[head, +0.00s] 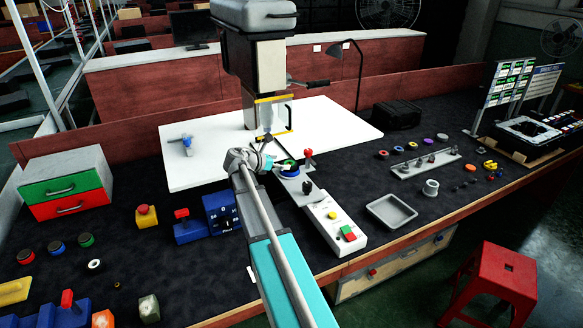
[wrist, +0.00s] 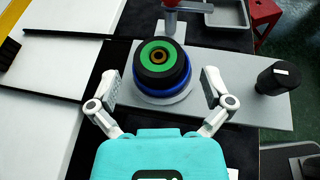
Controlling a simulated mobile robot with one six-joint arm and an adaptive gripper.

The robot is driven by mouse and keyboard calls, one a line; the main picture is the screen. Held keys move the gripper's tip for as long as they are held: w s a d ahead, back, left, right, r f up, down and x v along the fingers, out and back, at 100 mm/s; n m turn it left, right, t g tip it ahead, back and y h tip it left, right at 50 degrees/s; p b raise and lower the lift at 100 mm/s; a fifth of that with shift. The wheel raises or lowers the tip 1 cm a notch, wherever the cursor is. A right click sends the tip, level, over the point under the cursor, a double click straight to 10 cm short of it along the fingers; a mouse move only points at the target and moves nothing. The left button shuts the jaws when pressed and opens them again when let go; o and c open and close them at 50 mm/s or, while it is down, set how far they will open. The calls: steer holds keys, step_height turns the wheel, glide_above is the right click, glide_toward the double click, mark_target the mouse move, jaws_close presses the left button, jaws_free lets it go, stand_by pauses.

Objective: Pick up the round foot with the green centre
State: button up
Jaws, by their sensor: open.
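The round foot with the green centre (wrist: 158,52) is black with a green ring around a brown and dark middle. It sits on a blue ring (wrist: 165,95) over a pale grey disc on a grey plate. The foot also shows in the head view (head: 290,163), partly hidden by my arm's end. My gripper (wrist: 161,84) is open and empty, its two fingers on either side of the foot's near part, with gaps visible. In the head view my gripper (head: 268,162) is just left of the foot.
A red-topped post (head: 308,156) stands just behind the foot, and a black knob (wrist: 278,78) stands to its right in the wrist view. The white machine bed (head: 340,125) lies beyond. A switch box (head: 335,228) and grey tray (head: 391,212) are nearby.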

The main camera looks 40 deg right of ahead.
mark_target(292, 162)
steer(key=b+x, duration=0.1)
steer(key=x, duration=0.2)
steer(key=shift+d+f+b, duration=0.15)
steer(key=shift+f+b, duration=0.25)
steer(key=shift+f, duration=0.1)
steer(key=shift+d+f, duration=0.15)
steer(key=shift+d, duration=0.5)
steer(key=c, duration=1)
steer(key=shift+o, duration=0.2)
steer(key=shift+r, duration=0.2)
